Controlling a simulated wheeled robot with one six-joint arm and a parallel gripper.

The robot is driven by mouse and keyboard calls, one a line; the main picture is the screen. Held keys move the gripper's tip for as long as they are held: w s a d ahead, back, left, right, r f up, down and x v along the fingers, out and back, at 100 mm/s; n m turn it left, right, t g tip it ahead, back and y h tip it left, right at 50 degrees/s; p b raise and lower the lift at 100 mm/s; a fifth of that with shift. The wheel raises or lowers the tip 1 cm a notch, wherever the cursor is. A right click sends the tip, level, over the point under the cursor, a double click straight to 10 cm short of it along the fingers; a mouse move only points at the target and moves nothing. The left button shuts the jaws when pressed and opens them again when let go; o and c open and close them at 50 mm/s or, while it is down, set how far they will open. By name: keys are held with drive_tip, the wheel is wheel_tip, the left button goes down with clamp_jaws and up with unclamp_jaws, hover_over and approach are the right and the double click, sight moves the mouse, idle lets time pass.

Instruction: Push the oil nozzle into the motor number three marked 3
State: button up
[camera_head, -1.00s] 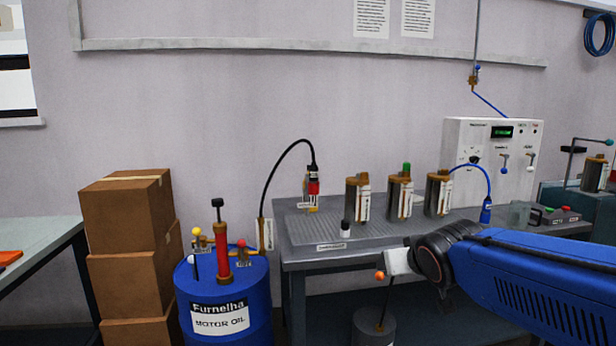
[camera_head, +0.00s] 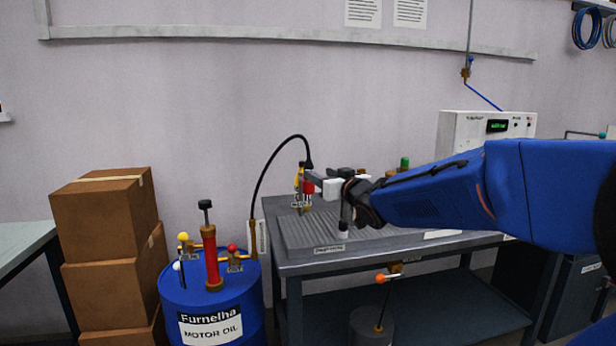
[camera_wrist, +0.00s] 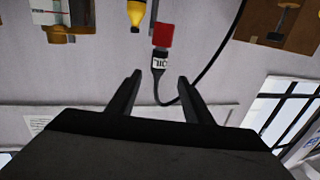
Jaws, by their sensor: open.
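The oil nozzle has a red body (camera_head: 308,187) and a black hose end, and hangs at the left end of the grey workbench. It also shows in the wrist view (camera_wrist: 162,36), with a white label lettered OIL, just beyond and roughly between my fingertips. My gripper (camera_wrist: 160,76) is open and empty, its two fingers spread on either side of the nozzle's line. In the head view my arm reaches in from the right at the nozzle's height. The motors are mostly hidden behind my arm; a green cap (camera_head: 404,162) shows above it. I cannot make out the mark 3.
A black hose (camera_head: 262,180) arches from the blue motor oil drum (camera_head: 186,300) to the nozzle. A yellow-tipped tool (camera_wrist: 136,15) is close beside the nozzle. Stacked cardboard boxes (camera_head: 105,225) stand left. A white control box (camera_head: 460,130) stands behind my arm.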

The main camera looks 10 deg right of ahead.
sight(310, 169)
drive_tip(key=x, duration=0.8)
drive_tip(key=shift+d+x, duration=0.2)
drive_tip(key=shift+x, duration=2.55)
clamp_jaws()
